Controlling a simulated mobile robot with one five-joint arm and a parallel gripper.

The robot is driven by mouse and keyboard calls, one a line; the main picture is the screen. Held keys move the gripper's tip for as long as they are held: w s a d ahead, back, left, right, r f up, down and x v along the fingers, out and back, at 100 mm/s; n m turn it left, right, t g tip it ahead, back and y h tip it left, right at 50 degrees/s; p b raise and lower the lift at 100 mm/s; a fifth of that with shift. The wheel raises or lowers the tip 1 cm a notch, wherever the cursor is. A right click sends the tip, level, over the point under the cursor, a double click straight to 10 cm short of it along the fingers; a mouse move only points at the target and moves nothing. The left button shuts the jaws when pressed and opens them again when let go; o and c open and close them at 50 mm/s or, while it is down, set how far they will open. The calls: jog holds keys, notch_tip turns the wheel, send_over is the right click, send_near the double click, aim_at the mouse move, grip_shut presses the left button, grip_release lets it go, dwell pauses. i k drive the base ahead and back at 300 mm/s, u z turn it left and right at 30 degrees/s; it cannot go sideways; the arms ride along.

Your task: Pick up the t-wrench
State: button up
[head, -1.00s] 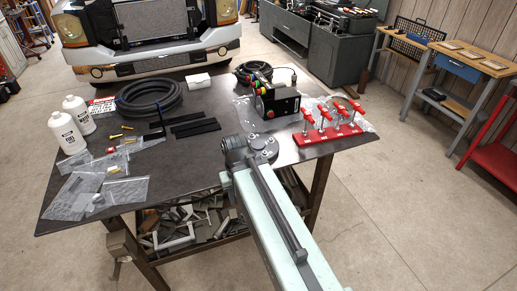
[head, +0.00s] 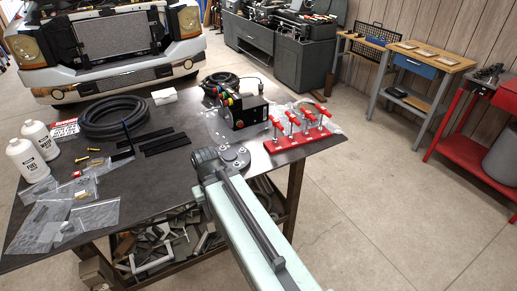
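A red rack (head: 290,141) stands on the right end of the dark workbench (head: 150,195). Several upright tools with red T-shaped handles (head: 307,115) stand in it. They look like t-wrenches, and I cannot tell which one the task means. My pale green arm reaches up from the bottom of the head view to a dark grey joint, left of the rack in the picture. My gripper's fingers do not show, so I cannot see what they hold.
A black box with coloured knobs (head: 240,108) stands left of the rack. A coiled black hose (head: 117,117), white bottles (head: 40,140) and clear plastic bags (head: 90,216) lie farther left. A red cart (head: 470,150) stands at the right. The floor between is clear.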

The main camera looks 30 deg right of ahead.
aim_at(308, 113)
jog(key=z, duration=1.3)
jog(key=k, duration=1.25)
jog(key=u, duration=0.85)
jog(key=i, duration=1)
